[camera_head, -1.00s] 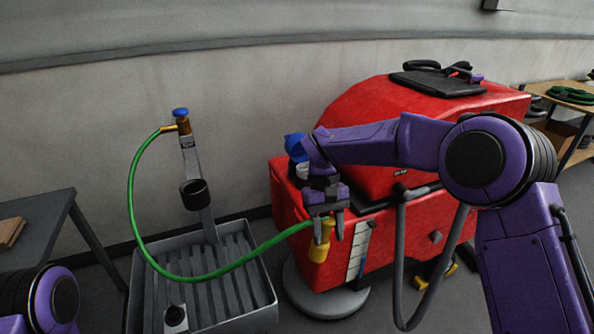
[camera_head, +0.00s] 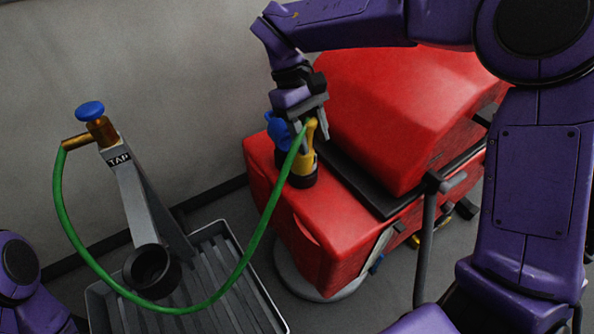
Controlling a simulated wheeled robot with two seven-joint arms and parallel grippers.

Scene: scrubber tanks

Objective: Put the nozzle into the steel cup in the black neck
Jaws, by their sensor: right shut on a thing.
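My right gripper (camera_head: 310,125) is shut on the yellow nozzle (camera_head: 304,157), with the green hose (camera_head: 258,233) running from it. The nozzle hangs roughly upright over the red scrubber (camera_head: 330,220). Its lower end meets the black neck (camera_head: 303,181) on the scrubber's deck. The nozzle and fingers hide the steel cup, so I cannot tell how far the nozzle is inside it. My left gripper is out of view; only part of that arm shows at the lower left.
A blue cap (camera_head: 278,131) stands beside the neck. The hose loops to a tap (camera_head: 95,128) on a grey post at left. A black ring holder (camera_head: 152,271) sits on the post above a slatted grey basin (camera_head: 228,312). The wall is behind.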

